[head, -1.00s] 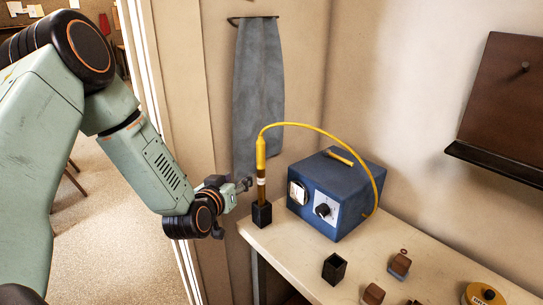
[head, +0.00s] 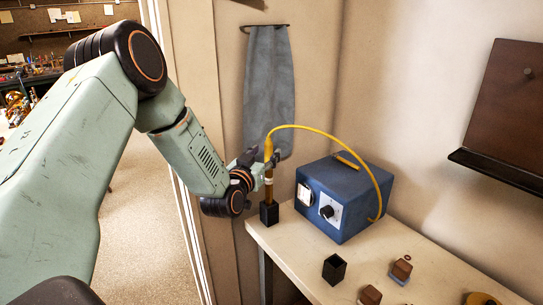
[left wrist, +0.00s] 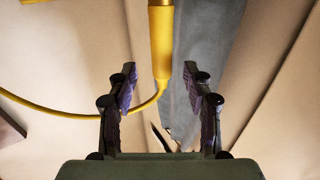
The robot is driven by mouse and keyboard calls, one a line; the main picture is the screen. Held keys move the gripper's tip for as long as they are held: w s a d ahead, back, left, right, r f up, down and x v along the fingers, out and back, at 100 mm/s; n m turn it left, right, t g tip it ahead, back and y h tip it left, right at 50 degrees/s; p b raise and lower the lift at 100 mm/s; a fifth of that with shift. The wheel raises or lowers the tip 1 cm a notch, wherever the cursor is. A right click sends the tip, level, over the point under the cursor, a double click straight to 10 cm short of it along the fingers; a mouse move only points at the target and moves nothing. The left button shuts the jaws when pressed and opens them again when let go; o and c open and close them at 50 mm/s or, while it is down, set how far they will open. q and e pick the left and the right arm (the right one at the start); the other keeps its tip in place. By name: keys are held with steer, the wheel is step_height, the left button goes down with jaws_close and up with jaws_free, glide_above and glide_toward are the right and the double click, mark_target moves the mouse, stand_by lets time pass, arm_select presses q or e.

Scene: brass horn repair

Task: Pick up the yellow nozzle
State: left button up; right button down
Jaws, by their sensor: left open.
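The yellow nozzle (head: 268,149) stands upright on a brown stem with a pale band, in a small black holder (head: 269,214) at the table's left end. A yellow hose (head: 330,133) arches from it to the blue box (head: 345,196). My left gripper (head: 263,164) is open at the nozzle's lower part. In the left wrist view, the nozzle (left wrist: 161,45) hangs into view from the top edge, in line with the gap between the open fingers (left wrist: 160,88). My right gripper is not in view.
The blue box has a dial and stands just right of the nozzle. A grey cloth (head: 269,90) hangs on the wall behind.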

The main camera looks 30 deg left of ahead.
mark_target(267, 149)
arm_select(q)
steer(key=shift+w+a+r, duration=0.1)
steer(key=shift+w+a, duration=0.15)
steer(key=shift+w, duration=0.35)
steer(key=shift+w+a+f, duration=0.1)
steer(key=shift+w+a, duration=0.15)
steer(key=shift+w, duration=0.4)
steer(key=shift+w+a+r, duration=0.1)
steer(key=shift+w+a, duration=0.15)
steer(key=shift+w, duration=0.35)
steer(key=shift+w+d, duration=0.1)
steer(key=shift+d, duration=0.3)
steer(key=shift+c, duration=0.4)
steer(key=shift+a, duration=0.3)
steer(key=c, duration=0.6)
steer(key=shift+d, duration=0.2)
jaws_close()
